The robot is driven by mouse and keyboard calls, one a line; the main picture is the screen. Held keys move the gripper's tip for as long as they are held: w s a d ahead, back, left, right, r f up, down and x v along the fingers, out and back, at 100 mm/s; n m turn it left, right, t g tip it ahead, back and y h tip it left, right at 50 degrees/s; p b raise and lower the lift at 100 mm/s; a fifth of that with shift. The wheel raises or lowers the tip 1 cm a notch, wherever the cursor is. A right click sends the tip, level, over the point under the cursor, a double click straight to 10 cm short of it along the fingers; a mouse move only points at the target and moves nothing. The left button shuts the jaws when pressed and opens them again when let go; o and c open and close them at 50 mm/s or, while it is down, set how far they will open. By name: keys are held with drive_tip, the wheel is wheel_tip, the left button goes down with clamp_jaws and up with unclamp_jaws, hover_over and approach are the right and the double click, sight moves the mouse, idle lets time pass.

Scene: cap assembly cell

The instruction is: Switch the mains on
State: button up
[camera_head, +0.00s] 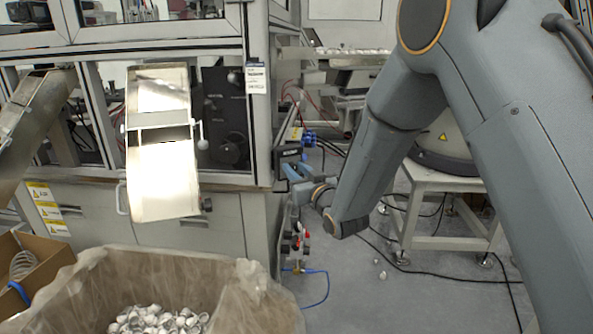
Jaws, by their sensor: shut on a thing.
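My gripper (297,174) is small in the head view, at the right side of the machine cabinet (262,90), just below a dark box (287,153) at its corner. My arm reaches down from the upper right and my wrist bends back up and left to the cabinet side. The gripper is shut on what appears to be the mains switch on that side. The switch itself is mostly hidden by the gripper and too small to make out, so its position cannot be told.
Red and dark fittings (295,243) with a blue hose (325,290) sit below the gripper. A metal chute (163,180) hangs over a lined box (235,300) of caps in front. A white stand (430,243) and floor cables are on the right.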

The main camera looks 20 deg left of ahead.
drive_tip(key=m, duration=0.4)
drive_tip(key=shift+w+d, duration=0.1)
drive_tip(key=shift+d, duration=0.05)
drive_tip(key=m, duration=0.4)
drive_tip(key=shift+w+d+f+m, duration=0.1)
drive_tip(key=shift+f+m, duration=0.1)
drive_tip(key=shift+m, duration=0.2)
drive_tip(key=m+p, duration=0.1)
drive_tip(key=m, duration=0.3)
drive_tip(key=shift+d+f+m, duration=0.1)
drive_tip(key=shift+m, duration=0.2)
drive_tip(key=m, duration=0.4)
drive_tip(key=shift+w+f, duration=0.1)
drive_tip(key=shift+f, duration=0.1)
drive_tip(key=shift+m, duration=0.3)
drive_tip(key=o, duration=1.1)
drive_tip(key=shift+c, duration=0.2)
